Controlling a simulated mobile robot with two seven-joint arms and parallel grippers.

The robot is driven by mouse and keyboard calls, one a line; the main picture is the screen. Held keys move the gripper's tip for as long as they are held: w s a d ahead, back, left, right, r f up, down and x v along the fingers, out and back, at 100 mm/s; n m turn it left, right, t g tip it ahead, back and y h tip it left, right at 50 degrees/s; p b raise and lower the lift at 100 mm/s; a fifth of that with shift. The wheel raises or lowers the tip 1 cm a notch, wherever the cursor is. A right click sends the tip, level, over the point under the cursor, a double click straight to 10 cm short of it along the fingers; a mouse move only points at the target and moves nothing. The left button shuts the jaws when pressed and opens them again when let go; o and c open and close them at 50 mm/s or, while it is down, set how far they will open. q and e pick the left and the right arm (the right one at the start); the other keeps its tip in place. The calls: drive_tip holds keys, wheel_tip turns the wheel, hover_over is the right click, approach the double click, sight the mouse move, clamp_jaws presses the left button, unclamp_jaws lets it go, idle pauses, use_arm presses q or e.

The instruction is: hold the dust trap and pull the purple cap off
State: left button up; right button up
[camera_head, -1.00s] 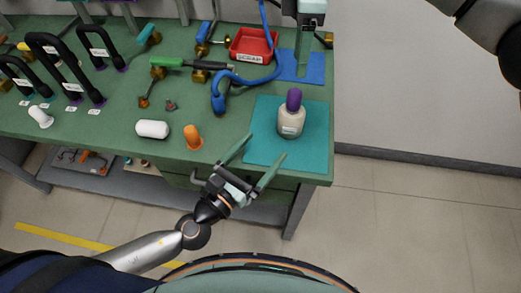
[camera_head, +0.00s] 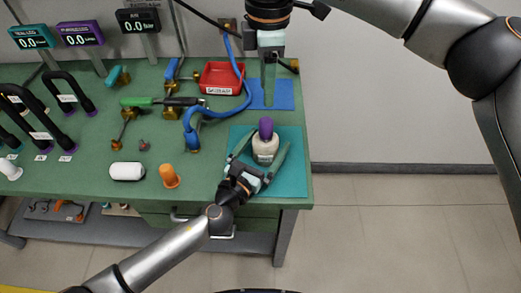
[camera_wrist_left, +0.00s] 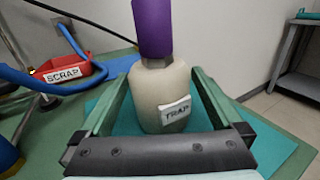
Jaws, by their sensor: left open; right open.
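The dust trap (camera_head: 265,150) is a cream bottle with a white label, standing upright on the teal mat (camera_head: 292,178). The purple cap (camera_head: 265,127) sits on its neck. My left gripper (camera_head: 257,158) is open, with one green finger on each side of the bottle. In the left wrist view the bottle (camera_wrist_left: 160,92) stands between the open fingers, with the cap (camera_wrist_left: 153,28) above; small gaps seem to show beside it. My right gripper (camera_head: 269,80) points down over the blue mat, behind the trap and away from the cap; its fingers overlap in this view.
A red scrap tray (camera_head: 222,90) and a blue hose (camera_head: 190,130) lie left of the blue mat (camera_head: 284,95). An orange cone-shaped piece (camera_head: 169,177) and a white cylinder (camera_head: 127,171) stand left of the teal mat. The table ends just right of the mat.

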use_arm(q)
clamp_jaws()
idle(1.5)
idle(0.6)
